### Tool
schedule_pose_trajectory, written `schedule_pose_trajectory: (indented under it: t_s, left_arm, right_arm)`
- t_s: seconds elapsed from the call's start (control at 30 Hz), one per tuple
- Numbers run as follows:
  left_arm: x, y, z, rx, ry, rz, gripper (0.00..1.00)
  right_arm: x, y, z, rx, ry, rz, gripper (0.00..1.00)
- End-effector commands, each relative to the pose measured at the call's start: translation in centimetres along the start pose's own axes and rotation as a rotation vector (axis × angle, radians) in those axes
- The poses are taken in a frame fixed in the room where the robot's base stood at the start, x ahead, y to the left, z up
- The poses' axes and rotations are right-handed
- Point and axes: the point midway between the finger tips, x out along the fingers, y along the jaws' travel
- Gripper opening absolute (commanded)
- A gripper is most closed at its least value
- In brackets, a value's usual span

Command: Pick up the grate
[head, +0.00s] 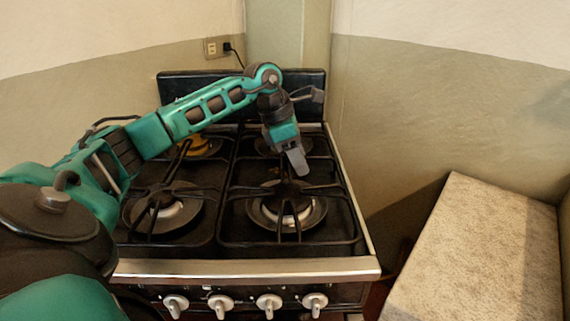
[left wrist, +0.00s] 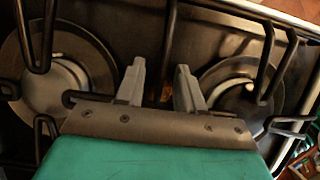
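Black wire grates lie on the stove top. The right-hand grate (head: 232,214) spans the front right and rear right burners, and its bars also show in the left wrist view (left wrist: 263,62). My left gripper (head: 300,172) points down over the middle of this grate, between the two burners. In the left wrist view its two fingers (left wrist: 160,85) are apart, with a thin grate bar running up the picture beyond the gap. I cannot tell whether the fingertips touch the grate. My right gripper is not in view.
The stove's front edge (head: 245,268) carries several knobs (head: 269,303). Another grate (head: 150,238) covers the left burners. A wall stands close on the right, and a speckled counter (head: 480,255) is at the front right. An outlet (head: 212,47) is on the back wall.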

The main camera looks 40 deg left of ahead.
Motion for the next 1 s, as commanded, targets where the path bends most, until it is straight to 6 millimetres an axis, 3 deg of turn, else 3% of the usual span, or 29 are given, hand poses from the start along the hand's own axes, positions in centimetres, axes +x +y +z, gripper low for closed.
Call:
schedule_pose_trajectory:
  t_s: [0.07, 0.43, 1.0]
  left_arm:
    - [-0.05, 0.01, 0.0, 0.0, 0.0, 0.0, 0.36]
    - [-0.1, 0.01, 0.01, 0.0, 0.0, 0.001, 0.0]
    - [-0.13, 0.02, 0.01, 0.0, 0.0, 0.001, 0.0]
  right_arm:
    - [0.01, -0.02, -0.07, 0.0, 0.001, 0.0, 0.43]
    - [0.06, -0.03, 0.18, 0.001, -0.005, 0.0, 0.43]
    - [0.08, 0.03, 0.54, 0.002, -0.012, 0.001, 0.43]
